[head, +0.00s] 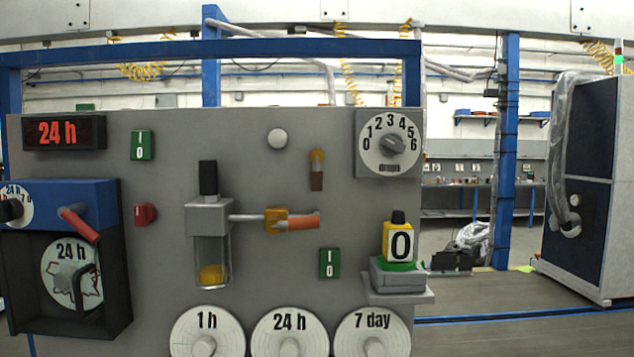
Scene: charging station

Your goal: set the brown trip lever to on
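The brown trip lever (316,181) is on the upper right part of the grey panel (250,145). Its dark brown lower part hangs below a tan-orange rounded upper part (317,157). It looks upright, in line with the panel's vertical. I see no on or off marking beside it, so its setting cannot be read. Neither of my grippers shows in the head view, and nothing touches the lever.
A dial numbered 0 to 6 (390,143) is right of the lever and a white knob (277,139) is left. Below are an orange-handled yellow valve (276,220) and a yellow block marked 0 (400,243) on a shelf. A blue box (62,205) protrudes at left.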

